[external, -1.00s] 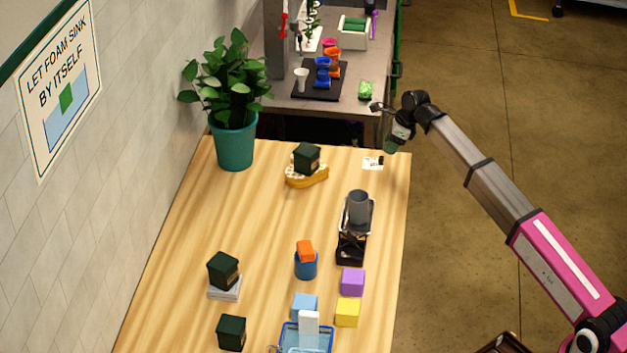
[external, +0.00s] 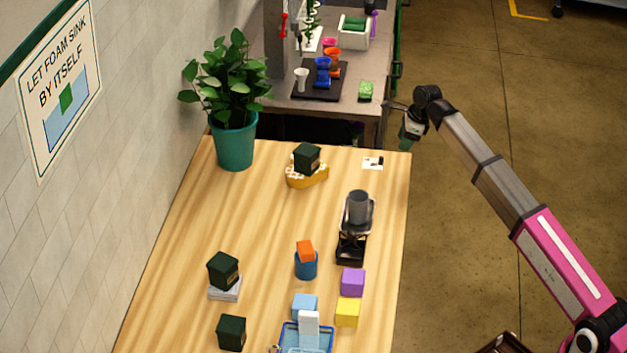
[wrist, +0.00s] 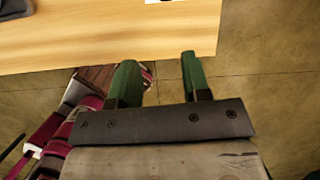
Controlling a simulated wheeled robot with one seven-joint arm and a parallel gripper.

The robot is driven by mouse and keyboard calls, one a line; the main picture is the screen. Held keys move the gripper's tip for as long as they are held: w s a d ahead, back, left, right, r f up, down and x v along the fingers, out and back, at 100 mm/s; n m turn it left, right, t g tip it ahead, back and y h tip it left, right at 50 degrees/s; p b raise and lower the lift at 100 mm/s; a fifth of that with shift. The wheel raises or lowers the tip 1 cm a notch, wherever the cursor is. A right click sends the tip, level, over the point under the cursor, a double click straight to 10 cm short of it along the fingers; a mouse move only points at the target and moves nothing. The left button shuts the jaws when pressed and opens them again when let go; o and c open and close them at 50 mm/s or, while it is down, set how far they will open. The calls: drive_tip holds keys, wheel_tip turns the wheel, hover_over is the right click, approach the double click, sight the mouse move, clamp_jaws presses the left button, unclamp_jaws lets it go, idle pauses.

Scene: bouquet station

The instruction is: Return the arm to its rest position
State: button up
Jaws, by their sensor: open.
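My gripper (external: 405,140) hangs off the right edge of the wooden table, near its far right corner, with my arm stretched up from the lower right. In the wrist view its two green fingers (wrist: 157,82) stand apart with nothing between them.
The wooden table (external: 200,270) holds a potted plant (external: 235,140), a dark green block on a yellow boat-shaped dish (external: 307,178), a grey cup (external: 358,207) on a black stand, and several coloured blocks. A grey counter (external: 375,92) stands behind.

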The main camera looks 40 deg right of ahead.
drive_tip(key=s+f+n+g+h, duration=0.1)
drive_tip(key=s+f+n, duration=0.7)
drive_tip(key=s+f, duration=0.3)
drive_tip(key=s+a+f+n+g+h, duration=0.1)
drive_tip(key=s+f+n, duration=0.8)
drive_tip(key=f, duration=0.9)
drive_tip(key=s+f+n+g, duration=0.1)
drive_tip(key=s+f+n, duration=0.7)
drive_tip(key=s+f, duration=0.7)
drive_tip(key=shift+a+n+h, duration=0.25)
drive_tip(key=shift+n+h, duration=0.05)
drive_tip(key=shift+h, duration=0.1)
